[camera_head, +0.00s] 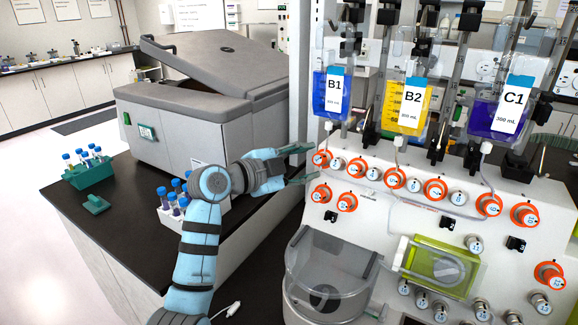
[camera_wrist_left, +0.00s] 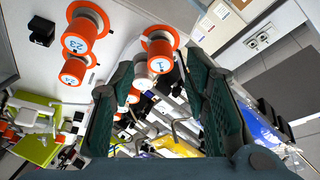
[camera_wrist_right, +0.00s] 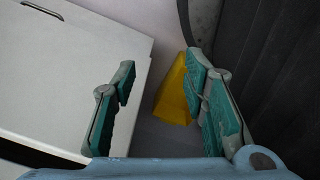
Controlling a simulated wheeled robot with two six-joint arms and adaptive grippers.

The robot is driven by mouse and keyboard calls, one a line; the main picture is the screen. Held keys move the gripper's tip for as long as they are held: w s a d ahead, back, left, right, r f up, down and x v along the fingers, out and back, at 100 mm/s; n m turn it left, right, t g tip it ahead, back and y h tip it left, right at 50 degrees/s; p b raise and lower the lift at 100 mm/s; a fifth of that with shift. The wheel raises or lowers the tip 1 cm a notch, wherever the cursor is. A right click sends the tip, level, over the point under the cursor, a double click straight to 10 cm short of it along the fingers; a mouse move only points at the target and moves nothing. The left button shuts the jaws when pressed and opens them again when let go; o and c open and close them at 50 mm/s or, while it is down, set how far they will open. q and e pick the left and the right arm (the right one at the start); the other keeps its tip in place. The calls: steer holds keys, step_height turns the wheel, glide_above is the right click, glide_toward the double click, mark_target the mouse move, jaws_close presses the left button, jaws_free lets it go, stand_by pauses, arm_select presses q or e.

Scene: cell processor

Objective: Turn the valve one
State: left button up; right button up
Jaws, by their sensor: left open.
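The valve in front of my left gripper is a round knob with an orange collar and a white label (camera_head: 321,158) at the upper left of the processor's white panel. I take it as valve one. It also shows in the left wrist view, where the knob (camera_wrist_left: 158,60) lies between and beyond the fingertips. My left gripper (camera_head: 308,163) is open, pointing at this knob, its fingers one above the other. I cannot tell whether they touch it. My right gripper (camera_wrist_right: 160,72) is open and empty, low beside a white cabinet; it is outside the head view.
Several other orange-collared valves (camera_head: 394,178) sit close by on the panel. Fluid bags, including B1 (camera_head: 333,95), hang above. A clear round tub (camera_head: 326,277) is below. A grey lidded machine (camera_head: 205,110), a green tube rack (camera_head: 88,172) and a white tube rack stand on the dark bench.

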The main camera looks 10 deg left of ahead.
arm_select(q)
steer(key=v, duration=0.8)
steer(key=shift+s+a, duration=0.3)
steer(key=shift+a, duration=0.05)
